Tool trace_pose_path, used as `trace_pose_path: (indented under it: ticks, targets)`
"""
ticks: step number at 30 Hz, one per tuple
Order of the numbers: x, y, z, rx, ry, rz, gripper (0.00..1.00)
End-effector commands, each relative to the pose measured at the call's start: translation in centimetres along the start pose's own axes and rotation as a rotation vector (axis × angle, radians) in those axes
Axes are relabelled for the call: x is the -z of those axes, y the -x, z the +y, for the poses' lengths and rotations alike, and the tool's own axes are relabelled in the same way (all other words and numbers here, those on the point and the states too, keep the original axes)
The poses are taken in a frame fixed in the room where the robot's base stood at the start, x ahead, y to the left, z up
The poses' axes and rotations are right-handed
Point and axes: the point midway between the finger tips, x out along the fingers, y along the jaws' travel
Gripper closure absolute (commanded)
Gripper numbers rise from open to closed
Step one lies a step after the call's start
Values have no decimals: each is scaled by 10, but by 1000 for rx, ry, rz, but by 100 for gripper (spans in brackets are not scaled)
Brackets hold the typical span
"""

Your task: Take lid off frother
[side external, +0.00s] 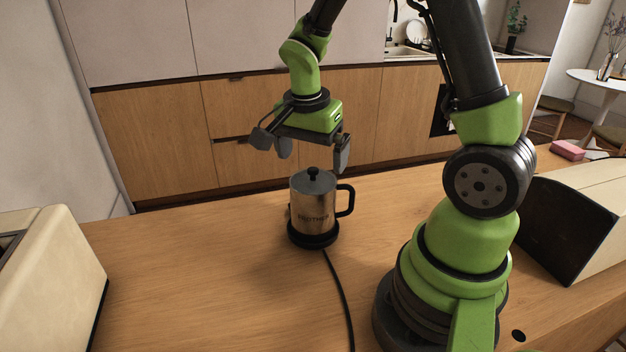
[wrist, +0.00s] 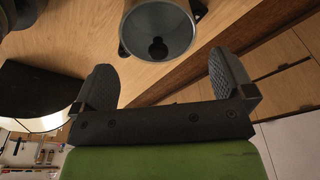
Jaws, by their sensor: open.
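The frother (side external: 313,212) is a metal jug with a black handle, standing upright on a black base on the wooden counter. Its lid (side external: 314,183) with a black knob sits on top. In the wrist view the frother (wrist: 158,30) is at the top centre, seen from above, with the dark knob on the lid (wrist: 158,48) showing. My gripper (side external: 313,154) is open and empty, above the lid and apart from it. In the wrist view its two fingers (wrist: 165,80) are spread wide, with the frother beyond them.
A cream toaster (side external: 50,270) stands at the left. A dark-fronted cream box (side external: 572,225) is at the right, with a pink item (side external: 567,150) behind it. A black cable (side external: 338,290) runs from the frother base across the wooden counter (side external: 190,270). The counter left of the frother is clear.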

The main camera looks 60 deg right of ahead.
Motion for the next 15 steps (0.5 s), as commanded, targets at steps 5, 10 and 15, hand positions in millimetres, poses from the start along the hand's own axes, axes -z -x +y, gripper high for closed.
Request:
trace_pose_path:
  ticks: [5, 10, 15]
  targets:
    - [-2, -28, 2, -8, -1, -2, 0]
    - [-2, -38, 2, -2, 1, -1, 0]
    - [-2, -38, 1, 0, 1, 0, 0]
